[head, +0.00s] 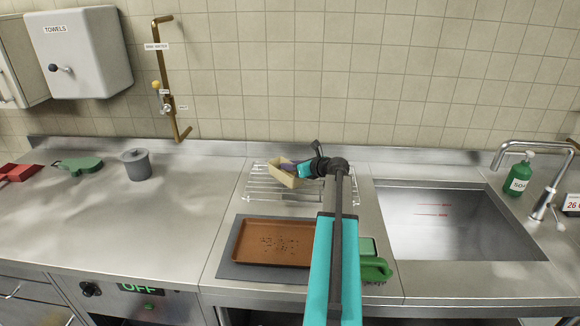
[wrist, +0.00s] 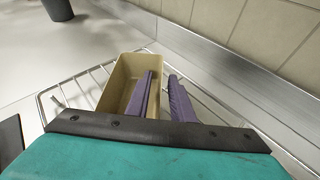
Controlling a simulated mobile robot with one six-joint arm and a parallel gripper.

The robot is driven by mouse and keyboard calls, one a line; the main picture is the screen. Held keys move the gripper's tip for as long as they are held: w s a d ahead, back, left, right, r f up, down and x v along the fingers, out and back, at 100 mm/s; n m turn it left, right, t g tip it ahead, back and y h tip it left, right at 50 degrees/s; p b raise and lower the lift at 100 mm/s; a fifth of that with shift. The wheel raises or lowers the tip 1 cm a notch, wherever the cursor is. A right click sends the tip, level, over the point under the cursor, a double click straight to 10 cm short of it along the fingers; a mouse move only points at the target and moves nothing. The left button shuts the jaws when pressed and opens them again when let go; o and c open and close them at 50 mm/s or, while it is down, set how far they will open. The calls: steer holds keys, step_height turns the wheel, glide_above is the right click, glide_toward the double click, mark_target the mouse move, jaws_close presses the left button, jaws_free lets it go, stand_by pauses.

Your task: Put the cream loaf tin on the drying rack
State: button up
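The cream loaf tin (head: 284,178) is at the wire drying rack (head: 262,197), towards its back left, and appears to rest on its wires. In the wrist view the tin (wrist: 122,82) is upright and looks empty apart from one of my fingers. My gripper (head: 298,170) is at the tin's right side. In the wrist view my purple fingers (wrist: 162,92) straddle the tin's right wall, one inside and one outside, with a gap between them. The tin's near end is hidden behind my gripper's body.
A brown baking tray (head: 272,243) lies on a dark mat in front of the rack. A green-handled brush (head: 375,269) is right of it. The sink (head: 450,225) is to the right.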

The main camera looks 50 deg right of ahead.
steer(key=shift+r, duration=0.2)
steer(key=b+v, duration=0.2)
steer(key=v, duration=0.8)
steer(key=shift+s+r, duration=0.1)
steer(key=shift+s, duration=0.2)
steer(key=shift+s+a+r, duration=0.1)
steer(key=shift+s+r, duration=0.2)
steer(key=shift+s, duration=0.3)
steer(key=shift+r, duration=0.1)
